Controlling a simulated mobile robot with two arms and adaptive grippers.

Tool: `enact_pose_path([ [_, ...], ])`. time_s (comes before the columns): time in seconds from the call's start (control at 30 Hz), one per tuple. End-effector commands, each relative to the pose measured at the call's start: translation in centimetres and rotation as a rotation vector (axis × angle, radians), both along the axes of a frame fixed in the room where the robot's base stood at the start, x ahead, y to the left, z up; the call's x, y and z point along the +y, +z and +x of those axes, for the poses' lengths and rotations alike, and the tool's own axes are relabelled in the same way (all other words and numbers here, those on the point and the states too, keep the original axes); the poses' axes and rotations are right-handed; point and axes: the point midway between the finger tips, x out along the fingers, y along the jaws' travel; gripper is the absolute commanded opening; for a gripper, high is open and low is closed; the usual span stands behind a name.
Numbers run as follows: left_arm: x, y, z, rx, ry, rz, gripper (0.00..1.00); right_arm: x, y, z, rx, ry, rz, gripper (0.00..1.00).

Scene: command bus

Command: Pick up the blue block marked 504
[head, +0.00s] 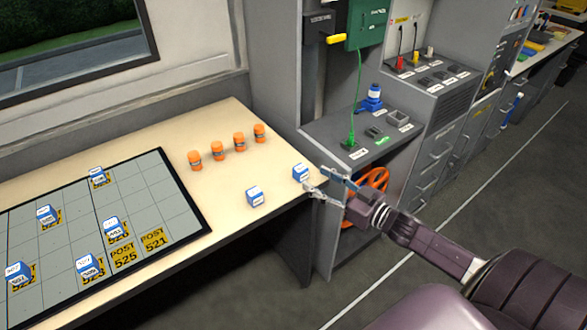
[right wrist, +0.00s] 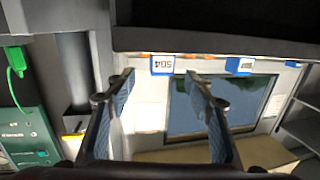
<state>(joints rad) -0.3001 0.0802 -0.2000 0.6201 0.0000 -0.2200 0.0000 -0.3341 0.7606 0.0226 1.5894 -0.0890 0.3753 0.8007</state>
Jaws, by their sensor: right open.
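The blue block marked 504 (right wrist: 162,65) shows in the right wrist view, ahead of and between my open fingertips. It appears to be the blue and white block (head: 300,173) by the right edge of the beige table in the head view; its mark is too small to read there. My right gripper (head: 314,178) is open and empty just right of this block, its fingers pointing toward it. A small gap seems to remain; contact cannot be told. My left gripper is not in view.
A second blue block (head: 254,196) stands to the left, nearer the table's front edge (head: 240,232). Several orange bottles (head: 217,151) stand behind. A dark-edged board (head: 180,200) with more blue blocks fills the table's left. A grey cabinet (head: 330,130) adjoins the right.

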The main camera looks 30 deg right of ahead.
Motion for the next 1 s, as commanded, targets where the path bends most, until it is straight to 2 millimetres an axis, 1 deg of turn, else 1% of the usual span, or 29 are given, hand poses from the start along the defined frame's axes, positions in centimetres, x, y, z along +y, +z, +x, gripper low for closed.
enact_pose_path([
  [0.1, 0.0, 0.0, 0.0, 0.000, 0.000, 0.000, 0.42, 0.3, 0.0, 1.2, -0.002, -0.001, 0.000, 0.49],
  [0.33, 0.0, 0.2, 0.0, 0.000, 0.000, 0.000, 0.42, 0.9, 0.0, 3.0, -0.001, -0.001, 0.001, 0.49],
  [0.6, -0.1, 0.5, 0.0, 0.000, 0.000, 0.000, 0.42, 2.0, -0.2, 6.2, 0.000, -0.002, 0.002, 0.49],
  [0.73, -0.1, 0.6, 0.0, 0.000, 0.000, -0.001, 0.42, 2.2, -0.3, 6.9, 0.000, -0.001, 0.000, 0.49],
  [0.97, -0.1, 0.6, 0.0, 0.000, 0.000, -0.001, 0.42, 2.2, -0.4, 6.9, 0.001, -0.001, 0.000, 0.49],
  [1.0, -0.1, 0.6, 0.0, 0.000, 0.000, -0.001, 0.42, 2.2, -0.4, 6.9, 0.001, -0.001, 0.000, 0.45],
])
